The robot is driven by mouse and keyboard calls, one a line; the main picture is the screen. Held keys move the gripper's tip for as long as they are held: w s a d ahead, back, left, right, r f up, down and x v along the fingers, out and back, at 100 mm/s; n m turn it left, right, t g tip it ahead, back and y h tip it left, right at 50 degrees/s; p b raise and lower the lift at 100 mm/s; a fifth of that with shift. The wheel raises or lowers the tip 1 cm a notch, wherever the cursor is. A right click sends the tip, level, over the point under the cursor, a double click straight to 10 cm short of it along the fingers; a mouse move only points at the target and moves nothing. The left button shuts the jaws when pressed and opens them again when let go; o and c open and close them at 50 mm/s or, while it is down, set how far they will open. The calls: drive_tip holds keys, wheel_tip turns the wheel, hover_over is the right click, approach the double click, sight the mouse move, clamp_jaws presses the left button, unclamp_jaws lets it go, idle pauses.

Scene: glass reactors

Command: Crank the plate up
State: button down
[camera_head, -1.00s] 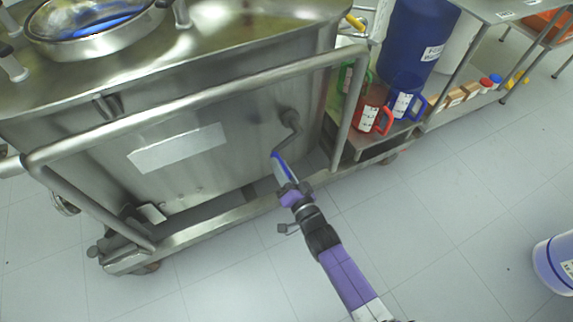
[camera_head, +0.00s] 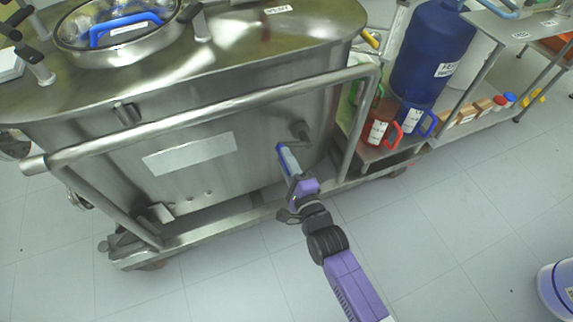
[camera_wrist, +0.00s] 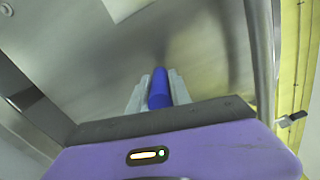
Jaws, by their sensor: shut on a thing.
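In the wrist view the blue handle (camera_wrist: 159,88) sits between the two grey fingers of my gripper (camera_wrist: 159,92). The plate that the crank moves cannot be told apart in these views.
A steel rail (camera_head: 220,108) runs across the cart's front, above the crank, and bends down at the right. A lower shelf at the right holds a red jug (camera_head: 378,132), a blue jug (camera_head: 415,120) and a blue drum (camera_head: 430,55).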

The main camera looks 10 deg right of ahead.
drive_tip(key=shift+d+r+m+b, duration=0.3)
drive_tip(key=shift+r+m+b, duration=0.25)
drive_tip(key=shift+r+m, duration=0.3)
drive_tip(key=w+d+r+m+b, duration=0.1)
drive_tip(key=d+r+m, duration=0.3)
drive_tip(key=d+m, duration=0.4)
drive_tip(key=shift+w+d+r+m, duration=0.2)
drive_tip(key=shift+w+r+m, duration=0.05)
drive_tip(key=shift+m, duration=1.2)
drive_tip(key=c, duration=1.2)
unclamp_jaws()
drive_tip(key=shift+f, duration=0.1)
drive_tip(key=shift+a, duration=0.1)
